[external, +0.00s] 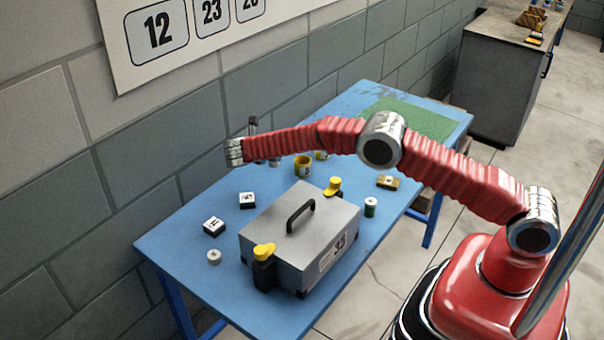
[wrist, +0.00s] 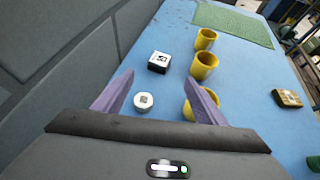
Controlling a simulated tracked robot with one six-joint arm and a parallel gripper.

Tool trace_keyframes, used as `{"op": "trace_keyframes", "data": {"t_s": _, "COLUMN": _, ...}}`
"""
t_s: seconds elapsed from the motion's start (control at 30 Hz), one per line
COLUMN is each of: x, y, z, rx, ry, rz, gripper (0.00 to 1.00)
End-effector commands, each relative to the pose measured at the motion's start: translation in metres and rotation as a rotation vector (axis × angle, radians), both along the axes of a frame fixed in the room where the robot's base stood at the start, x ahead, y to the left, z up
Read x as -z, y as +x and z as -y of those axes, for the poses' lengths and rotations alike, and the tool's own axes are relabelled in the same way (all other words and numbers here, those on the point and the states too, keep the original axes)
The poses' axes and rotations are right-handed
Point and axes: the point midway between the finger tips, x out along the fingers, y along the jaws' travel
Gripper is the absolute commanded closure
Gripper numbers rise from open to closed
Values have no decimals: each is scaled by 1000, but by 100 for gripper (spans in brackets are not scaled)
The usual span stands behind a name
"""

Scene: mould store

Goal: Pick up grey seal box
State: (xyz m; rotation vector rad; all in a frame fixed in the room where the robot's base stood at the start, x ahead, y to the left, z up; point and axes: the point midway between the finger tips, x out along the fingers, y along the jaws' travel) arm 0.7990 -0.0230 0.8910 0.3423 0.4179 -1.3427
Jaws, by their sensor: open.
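In the wrist view a small box (wrist: 158,61) with a pale, marked top and dark lower sides lies on the blue table, beyond and between my fingers; I take it as the grey seal box. My gripper (wrist: 161,77) is open and empty, with its two fingers apart and not touching the box. In the external view two similar small boxes, one near the middle (external: 247,200) and one nearer the wall (external: 213,226), lie left of the large case. I cannot tell whether either is the box in the wrist view. My gripper is mostly hidden behind my arm there.
A large grey case (external: 300,235) with a handle and yellow latches fills the table's near part. A round tin (wrist: 143,101) and yellow cups (wrist: 203,65) stand near the box. A gold box (wrist: 287,98) lies right. The wall (wrist: 50,60) is left.

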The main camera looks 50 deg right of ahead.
Motion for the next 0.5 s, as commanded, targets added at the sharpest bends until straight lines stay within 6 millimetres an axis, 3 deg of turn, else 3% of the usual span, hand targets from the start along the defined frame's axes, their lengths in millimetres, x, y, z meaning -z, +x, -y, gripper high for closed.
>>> {"op": "trace_keyframes", "data": {"t_s": 0.5, "x": 34, "y": 12, "z": 62, "rx": 2, "ry": 0, "rz": -1, "gripper": 35}}
